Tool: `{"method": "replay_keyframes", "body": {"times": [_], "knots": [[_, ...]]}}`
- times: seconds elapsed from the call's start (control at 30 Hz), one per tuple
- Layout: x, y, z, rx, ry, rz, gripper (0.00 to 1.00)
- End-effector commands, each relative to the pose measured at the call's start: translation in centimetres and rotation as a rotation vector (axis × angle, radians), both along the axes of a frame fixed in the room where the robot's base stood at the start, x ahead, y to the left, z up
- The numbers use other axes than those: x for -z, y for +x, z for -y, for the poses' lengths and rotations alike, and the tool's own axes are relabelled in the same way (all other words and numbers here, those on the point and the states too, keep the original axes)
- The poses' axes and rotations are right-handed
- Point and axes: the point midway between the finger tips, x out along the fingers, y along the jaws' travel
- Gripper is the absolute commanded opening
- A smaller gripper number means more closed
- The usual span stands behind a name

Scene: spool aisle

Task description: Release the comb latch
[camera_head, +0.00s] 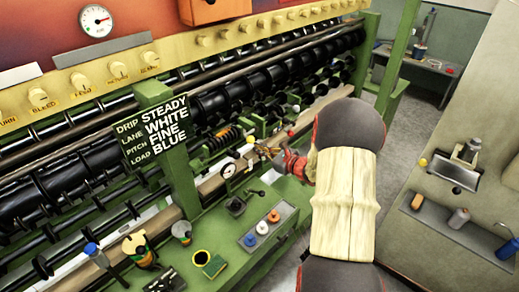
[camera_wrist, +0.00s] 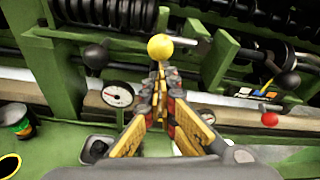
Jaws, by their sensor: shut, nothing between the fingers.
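My gripper (camera_wrist: 158,80) is shut and empty, its yellow fingers together in the middle of the wrist view. In the head view my gripper (camera_head: 268,152) reaches the machine's green front frame from the right. A yellow ball knob (camera_wrist: 160,47) shows just beyond the fingertips; whether they touch it I cannot tell. The yellow knob also shows in the head view (camera_head: 250,140), close to the fingertips. A black ball knob (camera_wrist: 95,55) is to its left and another black ball knob (camera_wrist: 288,80) to its right. No part is labelled as the comb latch, so I cannot tell which it is.
A pressure gauge (camera_wrist: 118,94) sits left of the fingers, and a red knob (camera_wrist: 269,119) to the right. A sign (camera_head: 158,128) reads drip steady, lane white, pitch fine, load blue. A grey tray (camera_head: 268,229) with coloured knobs lies on the green bench. Black rollers run behind.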

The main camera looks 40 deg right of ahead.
Motion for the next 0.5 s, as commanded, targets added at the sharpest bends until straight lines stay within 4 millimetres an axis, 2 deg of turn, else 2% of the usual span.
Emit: {"method": "replay_keyframes", "body": {"times": [0.27, 0.5], "knots": [[-0.9, 0.0, -0.1, -0.001, 0.073, -0.004, 0.00], [-2.1, 0.0, -0.3, -0.001, 0.226, -0.017, 0.00]]}}
